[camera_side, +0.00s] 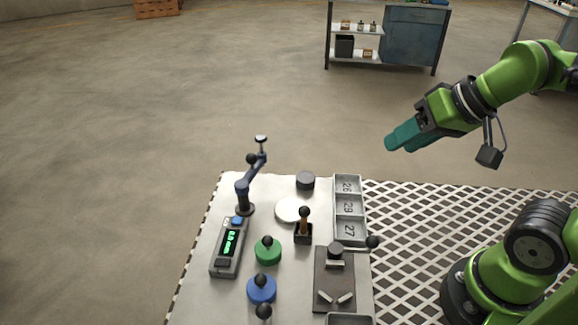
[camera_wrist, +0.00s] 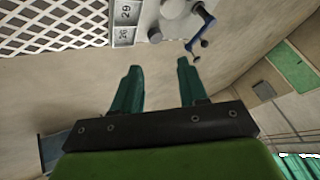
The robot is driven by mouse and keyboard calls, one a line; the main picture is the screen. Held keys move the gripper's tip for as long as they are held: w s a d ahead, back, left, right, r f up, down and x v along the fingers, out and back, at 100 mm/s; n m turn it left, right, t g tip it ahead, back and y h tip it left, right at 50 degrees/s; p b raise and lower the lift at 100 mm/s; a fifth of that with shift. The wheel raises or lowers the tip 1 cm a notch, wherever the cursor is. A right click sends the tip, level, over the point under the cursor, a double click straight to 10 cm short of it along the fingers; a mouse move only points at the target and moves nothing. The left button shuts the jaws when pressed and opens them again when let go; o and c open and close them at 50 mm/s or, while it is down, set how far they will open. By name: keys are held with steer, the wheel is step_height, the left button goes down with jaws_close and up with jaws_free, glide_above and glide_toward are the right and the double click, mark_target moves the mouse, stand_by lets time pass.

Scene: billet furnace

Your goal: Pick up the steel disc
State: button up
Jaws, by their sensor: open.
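A short dark grey disc (camera_side: 305,181), which looks like the steel disc, sits at the far edge of the white table, left of the numbered tray (camera_side: 348,208). In the wrist view the grey disc (camera_wrist: 155,35) shows near the top, beyond the fingertips. My gripper (camera_side: 393,143) has teal fingers and is raised in the air, beyond and to the right of the table's far edge. In the wrist view my gripper (camera_wrist: 159,66) is open, with nothing between its fingers.
A blue crank arm (camera_side: 243,190) stands left of the disc. A pale round plate (camera_side: 287,210) and a wooden-handled block (camera_side: 303,232) lie nearer. Green (camera_side: 267,252) and blue (camera_side: 261,290) knobbed pieces, a display box (camera_side: 229,248) and a fixture plate (camera_side: 334,290) fill the table.

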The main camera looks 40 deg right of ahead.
steer(key=o, duration=0.7)
steer(key=shift+o, duration=0.2)
steer(key=shift+f, duration=0.1)
steer(key=m+g+h, duration=0.2)
steer(key=g, duration=0.5)
glide_above(306, 177)
steer(key=f, duration=1.6)
steer(key=shift+w+a, duration=0.25)
steer(key=shift+s+d+f, duration=0.1)
steer(key=shift+d+f, duration=0.05)
steer(key=shift+f, duration=1.5)
steer(key=shift+s+d+f, duration=0.1)
steer(key=shift+f, duration=1.5)
